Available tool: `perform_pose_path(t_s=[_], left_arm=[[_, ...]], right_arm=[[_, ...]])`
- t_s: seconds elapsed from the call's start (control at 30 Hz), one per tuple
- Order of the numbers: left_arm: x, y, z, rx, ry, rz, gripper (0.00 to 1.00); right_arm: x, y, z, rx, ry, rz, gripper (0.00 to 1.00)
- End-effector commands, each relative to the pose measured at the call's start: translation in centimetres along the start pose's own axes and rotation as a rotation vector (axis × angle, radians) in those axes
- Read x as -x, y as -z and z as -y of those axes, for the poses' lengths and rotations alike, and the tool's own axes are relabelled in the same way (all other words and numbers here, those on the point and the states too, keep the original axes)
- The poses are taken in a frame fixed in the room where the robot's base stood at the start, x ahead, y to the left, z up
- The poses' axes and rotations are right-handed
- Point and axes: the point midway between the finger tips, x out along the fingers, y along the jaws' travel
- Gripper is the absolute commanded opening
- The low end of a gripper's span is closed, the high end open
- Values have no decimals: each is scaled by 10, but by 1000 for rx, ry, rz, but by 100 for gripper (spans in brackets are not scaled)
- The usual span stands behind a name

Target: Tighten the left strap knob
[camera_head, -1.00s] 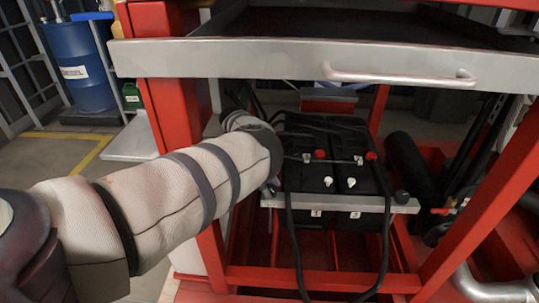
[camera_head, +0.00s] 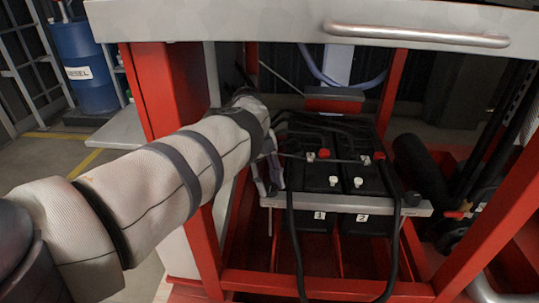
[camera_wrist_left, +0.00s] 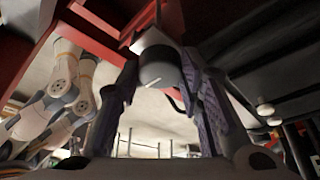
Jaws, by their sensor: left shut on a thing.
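The silver strap (camera_head: 345,204) runs across the front of two black batteries (camera_head: 335,176), labelled 1 and 2. The right strap knob (camera_head: 411,198) is a dark round knob at the strap's right end. My left gripper (camera_head: 270,172) is at the strap's left end, where it hides the left strap knob in the head view. In the left wrist view, the left strap knob (camera_wrist_left: 160,68) is a dark grey cylinder with a white mark, between the two fingers of my left gripper (camera_wrist_left: 162,95), which is shut on it. My right gripper is not in view.
A red frame (camera_head: 165,90) surrounds the batteries, with a metal tray edge and handle (camera_head: 415,36) above. Black cables (camera_head: 293,240) hang in front of the batteries. A black cylinder (camera_head: 420,168) lies to the right. A blue drum (camera_head: 85,65) stands at the back left.

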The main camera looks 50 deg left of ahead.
Motion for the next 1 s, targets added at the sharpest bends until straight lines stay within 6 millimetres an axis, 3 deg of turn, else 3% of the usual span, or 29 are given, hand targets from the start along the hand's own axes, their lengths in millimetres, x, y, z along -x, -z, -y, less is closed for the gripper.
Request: perform_pose_path(t_s=[0.5,0.53,0.6,0.9,1.0], left_arm=[[-1,0,0,-18,-10,2,6],[-1,0,0,-17,-10,2,36],[-1,0,0,-17,-9,1,52],[1,0,0,-17,-8,1,54],[12,4,1,-17,-5,3,54]], right_arm=[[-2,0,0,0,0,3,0],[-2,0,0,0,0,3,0],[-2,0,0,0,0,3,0],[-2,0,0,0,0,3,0],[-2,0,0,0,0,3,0]])
